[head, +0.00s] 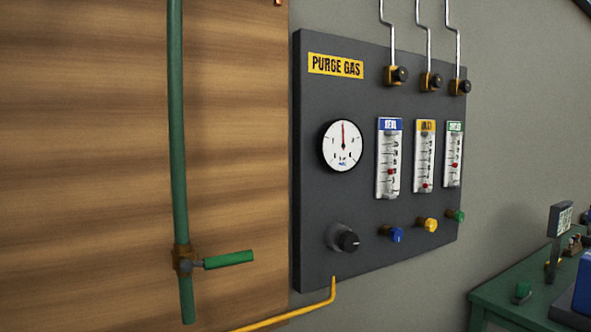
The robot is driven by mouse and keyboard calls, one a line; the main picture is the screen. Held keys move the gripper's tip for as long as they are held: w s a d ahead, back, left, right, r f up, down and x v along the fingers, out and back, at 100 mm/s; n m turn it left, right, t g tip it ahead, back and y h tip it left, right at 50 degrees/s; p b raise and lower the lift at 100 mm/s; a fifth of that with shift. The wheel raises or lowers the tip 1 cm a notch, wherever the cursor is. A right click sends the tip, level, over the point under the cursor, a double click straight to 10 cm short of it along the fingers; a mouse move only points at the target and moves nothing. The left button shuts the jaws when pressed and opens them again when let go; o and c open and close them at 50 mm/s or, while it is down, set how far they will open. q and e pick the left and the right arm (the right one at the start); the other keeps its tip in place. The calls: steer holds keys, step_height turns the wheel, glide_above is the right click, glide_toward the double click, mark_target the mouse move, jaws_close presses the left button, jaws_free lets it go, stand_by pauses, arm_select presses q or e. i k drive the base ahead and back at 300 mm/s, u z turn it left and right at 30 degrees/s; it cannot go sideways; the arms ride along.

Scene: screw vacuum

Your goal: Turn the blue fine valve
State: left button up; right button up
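The blue fine valve (396,234) is a small blue knob low on the dark purge gas panel (320,200). It sits under a flowmeter with a blue label (389,158), whose red float is around mid-tube. A black knob (348,241) is to its left, a yellow knob (430,225) and a green knob (458,215) to its right. Nothing touches the blue knob. Neither of my grippers shows in the head view.
A green pipe (178,120) with a green-handled valve (228,259) stands left of the panel, before a wooden wall. A yellow pipe (290,313) runs below the panel. A green table (510,290) with equipment is at lower right.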

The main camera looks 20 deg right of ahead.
mark_target(395, 235)
steer(key=z, duration=1.3)
